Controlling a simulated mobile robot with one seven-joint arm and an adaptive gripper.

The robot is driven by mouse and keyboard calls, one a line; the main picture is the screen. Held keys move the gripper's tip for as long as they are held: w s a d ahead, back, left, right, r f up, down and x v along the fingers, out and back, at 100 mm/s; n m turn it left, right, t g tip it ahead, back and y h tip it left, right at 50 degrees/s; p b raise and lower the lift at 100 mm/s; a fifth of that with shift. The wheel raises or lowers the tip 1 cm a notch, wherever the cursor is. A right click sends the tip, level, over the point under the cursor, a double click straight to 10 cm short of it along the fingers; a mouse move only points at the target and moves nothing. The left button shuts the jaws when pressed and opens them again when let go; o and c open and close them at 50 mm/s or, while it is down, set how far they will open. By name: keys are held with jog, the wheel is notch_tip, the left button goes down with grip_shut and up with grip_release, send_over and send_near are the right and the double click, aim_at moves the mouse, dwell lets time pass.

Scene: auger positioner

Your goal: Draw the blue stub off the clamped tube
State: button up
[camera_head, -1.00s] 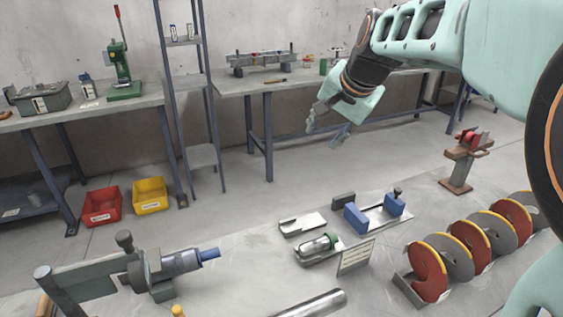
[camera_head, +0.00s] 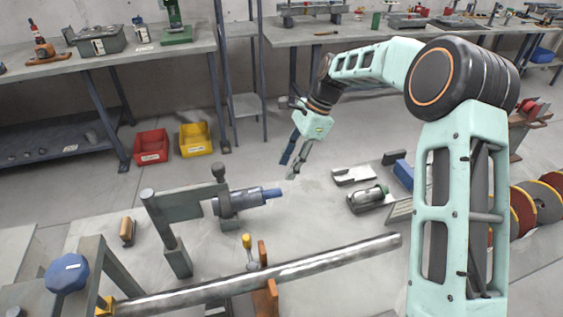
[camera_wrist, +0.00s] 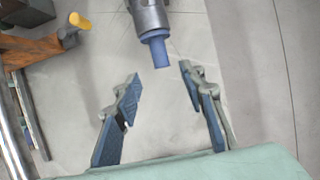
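The blue stub (camera_head: 272,193) sticks out of the right end of the grey tube (camera_head: 238,202), which is held in a clamp (camera_head: 219,174) on a grey stand. In the wrist view the blue stub (camera_wrist: 156,50) points down from the tube end (camera_wrist: 149,17) at the top middle. My gripper (camera_head: 288,169) is above and a little right of the stub in the head view. In the wrist view my gripper (camera_wrist: 160,72) is open and empty, one finger on each side of the stub's line. The stub's tip lies near the level of the fingertips; contact cannot be seen.
A long metal rod (camera_head: 330,258) lies in front of the clamp, held by orange-brown supports (camera_head: 266,280). A yellow-topped pin (camera_head: 247,241) stands close below the tube. A grey cylinder part (camera_head: 367,199) lies to the right.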

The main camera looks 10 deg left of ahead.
aim_at(276, 189)
jog(key=x, duration=1)
jog(key=shift+f, duration=0.25)
jog(key=shift+c, duration=0.5)
grip_shut()
jog(key=shift+r, duration=0.15)
jog(key=shift+w+d, duration=0.1)
jog(key=shift+w, duration=0.05)
jog(key=shift+w+d+p, duration=0.25)
jog(key=shift+w+d, duration=0.5)
jog(key=shift+d, duration=0.85)
jog(key=shift+w+d+p, duration=0.3)
jog(key=shift+w+d, duration=0.45)
jog(key=shift+d, duration=0.8)
jog(key=shift+w+d+p, duration=0.25)
jog(key=shift+w+d, duration=0.5)
jog(key=shift+d, duration=0.85)
